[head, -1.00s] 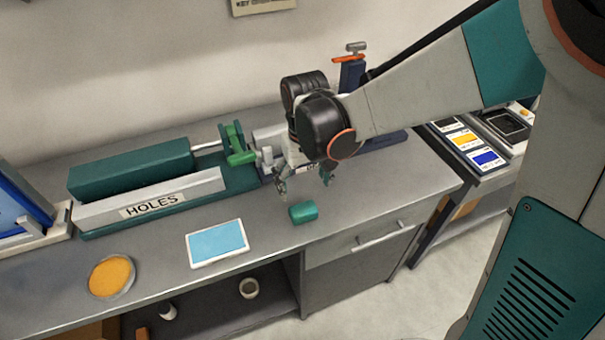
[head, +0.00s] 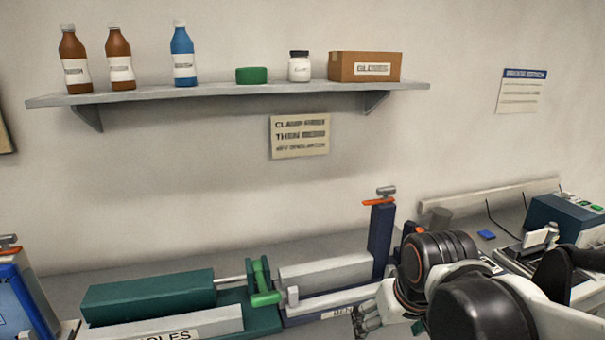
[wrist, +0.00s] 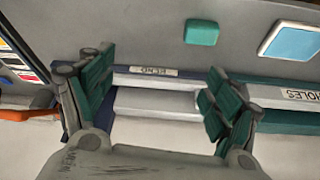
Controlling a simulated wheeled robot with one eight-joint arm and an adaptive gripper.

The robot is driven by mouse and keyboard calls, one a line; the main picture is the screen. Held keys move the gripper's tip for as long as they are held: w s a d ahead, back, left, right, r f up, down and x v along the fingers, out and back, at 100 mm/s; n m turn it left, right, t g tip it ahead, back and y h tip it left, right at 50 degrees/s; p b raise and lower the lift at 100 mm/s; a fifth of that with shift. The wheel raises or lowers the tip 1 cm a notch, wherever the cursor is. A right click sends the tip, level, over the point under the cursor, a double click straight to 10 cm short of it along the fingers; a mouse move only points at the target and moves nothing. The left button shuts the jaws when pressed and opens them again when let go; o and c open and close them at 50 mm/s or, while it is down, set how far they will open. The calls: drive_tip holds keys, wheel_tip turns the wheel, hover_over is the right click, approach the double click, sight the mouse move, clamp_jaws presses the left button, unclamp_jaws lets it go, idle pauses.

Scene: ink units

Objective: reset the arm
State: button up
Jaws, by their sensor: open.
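My gripper (wrist: 155,95) is open and empty in the wrist view, its two green-padded fingers wide apart. Between and beyond the fingers lies the long machine with a pale bar and a blue strip labelled "BEND" (wrist: 150,71). In the head view my arm is folded at the lower right, and part of my gripper (head: 370,318) shows at the bottom, in front of the blue machine (head: 381,240). A green block (wrist: 201,32) lies on the grey bench, apart from the fingers. The bench's front part is out of the head view.
The green machine labelled "HOLES" (head: 150,296) stands left of the blue one. A light-blue pad (wrist: 293,40) lies near the green block. A wall shelf (head: 230,94) holds bottles, a jar and a glove box. A second bench with devices (head: 565,220) stands at the right.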

drive_tip(key=s+d+m+t+b, duration=0.1)
drive_tip(key=s+d+t+b, duration=0.1)
drive_tip(key=s+d, duration=0.2)
drive_tip(key=s, duration=0.3)
drive_tip(key=shift+d+t, duration=0.25)
drive_tip(key=shift+t, duration=0.05)
drive_tip(key=shift+s, duration=0.1)
idle(0.4)
